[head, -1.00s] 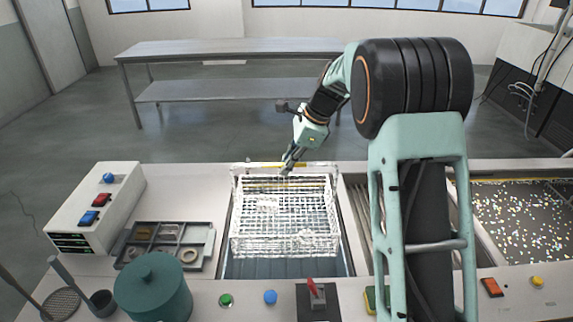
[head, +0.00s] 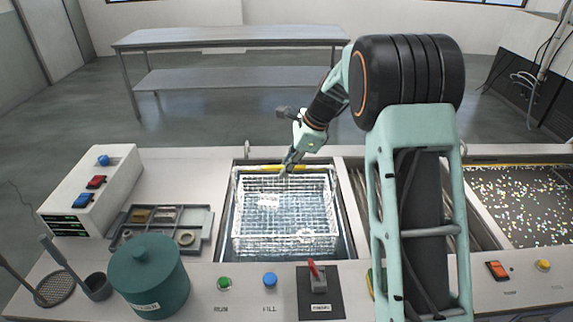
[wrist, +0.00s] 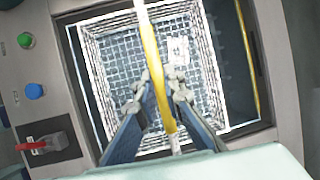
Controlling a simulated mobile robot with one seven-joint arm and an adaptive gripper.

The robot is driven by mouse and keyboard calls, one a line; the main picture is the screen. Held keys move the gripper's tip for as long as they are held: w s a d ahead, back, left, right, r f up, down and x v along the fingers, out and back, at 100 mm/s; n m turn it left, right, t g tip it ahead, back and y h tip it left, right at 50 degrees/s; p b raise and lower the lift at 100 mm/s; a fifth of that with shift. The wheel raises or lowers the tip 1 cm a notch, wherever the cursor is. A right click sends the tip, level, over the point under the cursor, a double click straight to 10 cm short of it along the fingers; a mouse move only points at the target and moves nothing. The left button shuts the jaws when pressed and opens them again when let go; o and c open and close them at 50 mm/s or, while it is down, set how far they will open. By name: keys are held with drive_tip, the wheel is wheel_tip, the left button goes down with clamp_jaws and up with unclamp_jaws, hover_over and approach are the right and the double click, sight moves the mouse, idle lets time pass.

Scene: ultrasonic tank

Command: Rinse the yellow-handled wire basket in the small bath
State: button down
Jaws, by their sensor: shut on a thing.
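The wire basket (head: 318,190) is a pale mesh box with a yellow handle bar (head: 262,168) along its far side. It sits down inside the small bath (head: 227,243), within its walls, with bluish water showing around and through the mesh. Small pale pieces (head: 268,200) lie in the basket. My gripper (head: 287,171) is at the far side of the basket, shut on the yellow handle. In the wrist view both fingers (wrist: 166,85) close on the yellow bar (wrist: 149,45), with the mesh below. Whether the basket touches the bath floor cannot be seen.
A larger tank (head: 520,195) with glittering specks lies to the right, partly behind my arm. Left are a parts tray (head: 160,228), a teal pot (head: 148,275) and a control box (head: 92,192). Buttons and a red lever (head: 314,272) line the front edge.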

wheel_tip(320, 180, down, 10)
drive_tip(key=b, duration=0.5)
drive_tip(key=shift+f, duration=0.15)
idle(0.4)
idle(0.6)
idle(2.6)
drive_tip(key=shift+r+p, duration=7.1)
drive_tip(key=shift+r, duration=3.15)
